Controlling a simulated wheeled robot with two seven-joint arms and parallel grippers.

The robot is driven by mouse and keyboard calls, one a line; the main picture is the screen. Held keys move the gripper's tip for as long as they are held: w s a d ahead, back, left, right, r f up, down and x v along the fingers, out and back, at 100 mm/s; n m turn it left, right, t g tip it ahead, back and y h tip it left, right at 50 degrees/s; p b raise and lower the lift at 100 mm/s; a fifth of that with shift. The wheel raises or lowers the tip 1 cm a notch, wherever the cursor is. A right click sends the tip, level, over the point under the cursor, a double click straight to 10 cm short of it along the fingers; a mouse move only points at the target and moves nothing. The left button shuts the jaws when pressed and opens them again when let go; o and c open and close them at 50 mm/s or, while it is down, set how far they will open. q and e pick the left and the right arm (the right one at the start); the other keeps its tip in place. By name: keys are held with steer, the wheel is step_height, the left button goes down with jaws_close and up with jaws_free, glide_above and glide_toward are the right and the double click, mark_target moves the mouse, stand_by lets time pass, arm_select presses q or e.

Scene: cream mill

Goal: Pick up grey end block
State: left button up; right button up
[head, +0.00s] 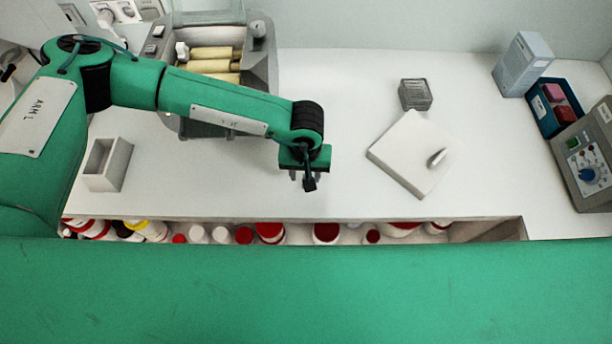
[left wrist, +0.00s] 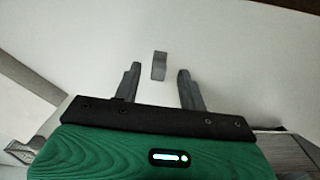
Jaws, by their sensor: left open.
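A small grey end block (left wrist: 159,65) stands on the white bench top in the left wrist view. It sits in the gap between the two fingers of my left gripper (left wrist: 159,86), a little beyond the fingertips in the picture, with clear space on both sides. The left gripper is open and empty. In the head view my left gripper (head: 305,182) points down over the middle of the bench, near its front edge. I cannot make out the block there; the gripper seems to cover it. My right gripper is not in view.
A white plate (head: 400,150) with a small grey piece on it lies to the right, below a ribbed grey block (head: 415,94). A roller machine (head: 262,60) stands behind my left arm. An open grey box (head: 97,184) is at left. Jars (head: 270,232) fill the front recess.

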arm_select(q)
steer(key=shift+w+d+f+p, duration=0.1)
steer(key=shift+f+p, duration=0.55)
steer(key=shift+f, duration=1)
jaws_close()
